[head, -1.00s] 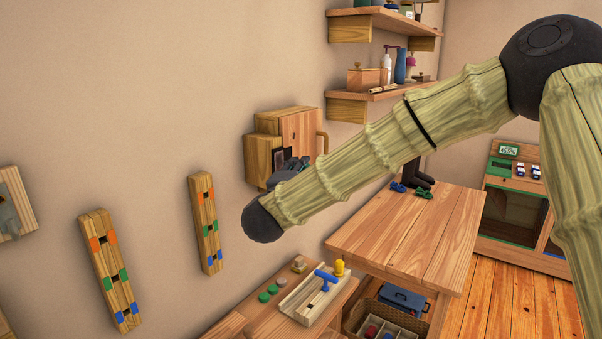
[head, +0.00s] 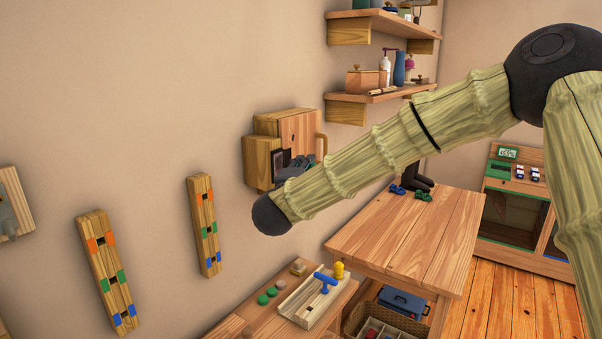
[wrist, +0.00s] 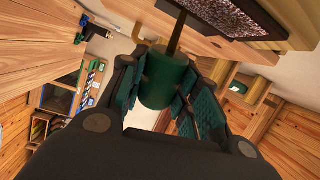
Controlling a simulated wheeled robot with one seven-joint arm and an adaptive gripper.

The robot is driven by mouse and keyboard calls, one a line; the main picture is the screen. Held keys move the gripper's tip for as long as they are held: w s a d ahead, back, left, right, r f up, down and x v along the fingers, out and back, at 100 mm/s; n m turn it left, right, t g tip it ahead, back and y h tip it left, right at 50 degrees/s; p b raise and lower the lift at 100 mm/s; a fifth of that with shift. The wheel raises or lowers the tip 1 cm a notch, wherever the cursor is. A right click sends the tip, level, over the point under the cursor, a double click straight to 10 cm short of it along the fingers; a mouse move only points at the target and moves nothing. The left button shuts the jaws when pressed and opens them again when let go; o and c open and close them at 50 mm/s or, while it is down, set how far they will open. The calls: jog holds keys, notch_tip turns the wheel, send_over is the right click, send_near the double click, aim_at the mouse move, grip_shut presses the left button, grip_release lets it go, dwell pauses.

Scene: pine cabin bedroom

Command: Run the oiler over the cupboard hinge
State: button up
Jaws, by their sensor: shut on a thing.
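The wooden cupboard (head: 298,132) is fixed to the wall, with a dark plate (head: 277,163) at its front left side. My gripper (head: 299,165) is at the cupboard's front, partly hidden behind my arm. In the wrist view my gripper (wrist: 160,100) is shut around the green cylindrical oiler (wrist: 169,78). The oiler's thin dark spout (wrist: 177,34) points toward the cupboard's wood at the top of the picture. A dark speckled panel (wrist: 235,15) lies beside the spout. I cannot make out the hinge clearly, nor whether the spout tip touches it.
Shelves (head: 382,92) with bottles and a box are right of the cupboard. A wooden table (head: 420,230) stands below right. A low bench (head: 240,320) holds a jig with a blue handle (head: 325,283). Two slotted boards (head: 204,225) hang on the left wall.

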jog(key=shift+w+d, duration=0.2)
jog(key=shift+w, duration=0.1)
jog(key=shift+s+a+b, duration=0.1)
jog(key=shift+b, duration=0.2)
jog(key=shift+s+a+b, duration=0.25)
jog(key=shift+s+a, duration=0.35)
jog(key=shift+s, duration=0.2)
jog(key=shift+s+a+b, duration=0.25)
jog(key=shift+s+a, duration=0.3)
jog(key=shift+s, duration=0.2)
jog(key=shift+d, duration=0.1)
jog(key=shift+s+d+b, duration=0.45)
jog(key=shift+s+d, duration=0.4)
jog(key=shift+d, duration=0.35)
jog(key=shift+s+d+b, duration=0.4)
jog(key=shift+s+d, duration=0.45)
jog(key=shift+d, duration=0.3)
jog(key=shift+s+d, duration=0.1)
jog(key=shift+s+d, duration=0.8)
jog(key=shift+d, duration=0.25)
